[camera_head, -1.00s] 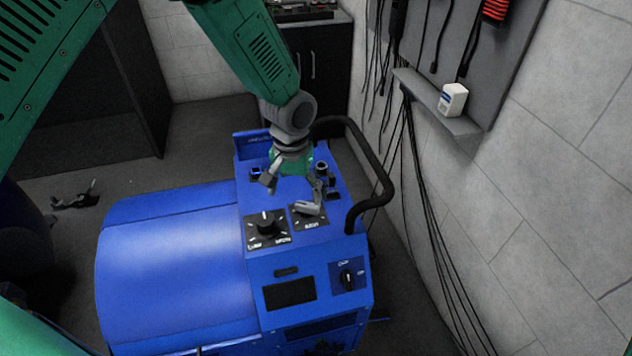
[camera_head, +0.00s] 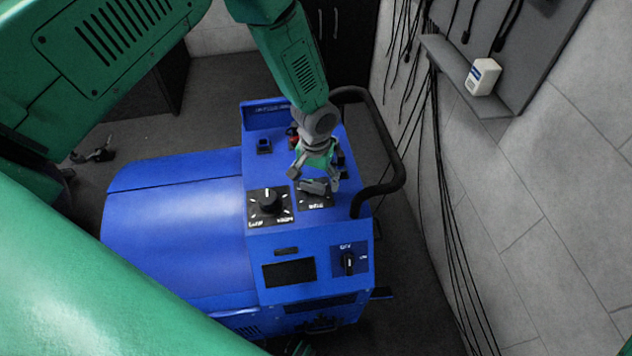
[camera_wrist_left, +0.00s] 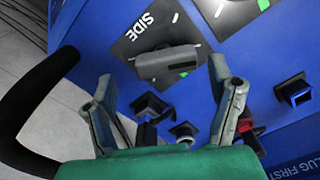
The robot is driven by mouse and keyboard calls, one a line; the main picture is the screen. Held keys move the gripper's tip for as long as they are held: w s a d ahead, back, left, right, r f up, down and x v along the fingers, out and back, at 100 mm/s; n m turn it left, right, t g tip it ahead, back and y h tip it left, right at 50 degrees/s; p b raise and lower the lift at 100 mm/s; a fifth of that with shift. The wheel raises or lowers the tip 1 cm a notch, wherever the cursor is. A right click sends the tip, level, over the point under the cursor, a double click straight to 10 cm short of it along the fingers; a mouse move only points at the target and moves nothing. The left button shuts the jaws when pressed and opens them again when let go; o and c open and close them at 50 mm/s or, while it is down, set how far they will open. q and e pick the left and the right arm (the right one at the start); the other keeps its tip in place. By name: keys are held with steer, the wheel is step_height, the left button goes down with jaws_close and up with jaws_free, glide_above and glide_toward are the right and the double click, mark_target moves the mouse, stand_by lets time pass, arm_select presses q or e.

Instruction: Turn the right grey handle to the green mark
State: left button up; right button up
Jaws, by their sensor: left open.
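The right grey handle (camera_head: 313,187) sits on a small black plate on the sloped top of the blue machine (camera_head: 180,230). In the left wrist view the handle (camera_wrist_left: 167,62) lies across the plate marked SIDE (camera_wrist_left: 145,35). A small green mark (camera_wrist_left: 176,17) shows near that plate's edge. My left gripper (camera_head: 314,179) is open just above the handle. In the left wrist view the fingers of my left gripper (camera_wrist_left: 163,85) stand apart to either side of the handle, without clear contact. My right gripper is not in view.
A black round knob (camera_head: 268,200) on its own plate is left of the handle. A thick black bar (camera_head: 400,170) curves along the machine's right side. A red part (camera_head: 292,131) and small black fittings stand behind. A wall with hanging cables (camera_head: 445,200) is at right.

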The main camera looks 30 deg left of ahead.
arm_select(q)
steer(key=shift+s+a+f, duration=0.1)
steer(key=shift+a+f, duration=0.1)
steer(key=shift+f, duration=0.75)
steer(key=shift+a+f, duration=0.4)
steer(key=shift+a, duration=0.05)
steer(key=shift+d, duration=0.25)
steer(key=c, duration=1)
steer(key=shift+d, duration=0.1)
steer(key=shift+c, duration=0.9)
steer(key=shift+d, duration=0.1)
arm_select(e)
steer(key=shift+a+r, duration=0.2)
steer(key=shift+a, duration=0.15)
